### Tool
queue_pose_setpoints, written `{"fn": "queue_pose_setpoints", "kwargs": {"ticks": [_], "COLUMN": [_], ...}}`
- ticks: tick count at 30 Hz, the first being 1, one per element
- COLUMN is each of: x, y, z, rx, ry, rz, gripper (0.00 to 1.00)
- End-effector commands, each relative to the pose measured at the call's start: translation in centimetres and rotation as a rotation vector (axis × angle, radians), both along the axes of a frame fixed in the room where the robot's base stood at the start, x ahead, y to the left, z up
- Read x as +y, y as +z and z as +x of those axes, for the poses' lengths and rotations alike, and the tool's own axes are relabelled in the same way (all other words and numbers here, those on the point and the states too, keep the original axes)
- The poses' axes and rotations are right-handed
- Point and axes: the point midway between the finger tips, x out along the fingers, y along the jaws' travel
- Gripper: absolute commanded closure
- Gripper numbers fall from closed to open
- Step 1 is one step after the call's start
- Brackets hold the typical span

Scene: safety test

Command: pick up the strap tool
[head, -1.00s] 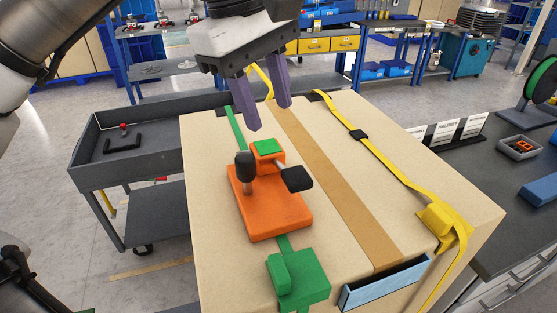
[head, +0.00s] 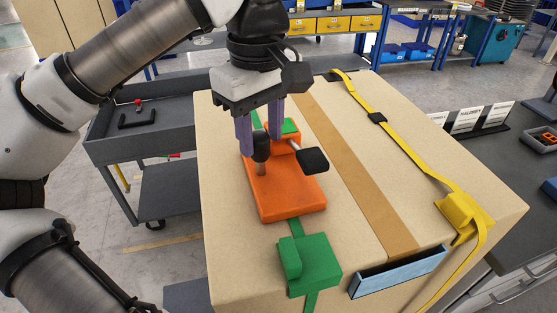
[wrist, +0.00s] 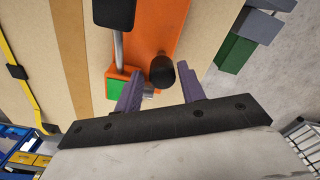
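The strap tool (head: 290,194) has a flat orange base, a green-topped block, an upright black knob (head: 260,146) and a black lever pad (head: 313,161). It lies on top of a large cardboard box (head: 235,250), over a green strap. My gripper (head: 259,140) is open and low over the tool's far left part, pointing down. In the wrist view, the knob (wrist: 162,71) shows between and slightly beyond the two purple fingertips (wrist: 161,77), with gaps on both sides. I cannot tell whether the left finger touches the green-topped block (wrist: 118,88) beside it.
A green buckle (head: 312,262) sits at the box's near edge. A yellow strap (head: 405,155) with a yellow buckle (head: 462,217) runs along the right side. A blue-grey label holder (head: 398,272) is on the front. A grey cart (head: 150,150) stands left; a dark workbench (head: 505,230) stands right.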

Motion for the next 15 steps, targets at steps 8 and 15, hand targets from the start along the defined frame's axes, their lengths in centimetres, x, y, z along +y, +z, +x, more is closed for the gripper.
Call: {"fn": "queue_pose_setpoints", "kwargs": {"ticks": [8,15], "x": [0.3,0.3], "y": [-3.7,-4.2], "z": [-0.1,-0.1], "rx": [0.002,0.0], "ry": [0.001,0.001], "rz": [0.001,-0.001], "gripper": [0.6,0.6]}}
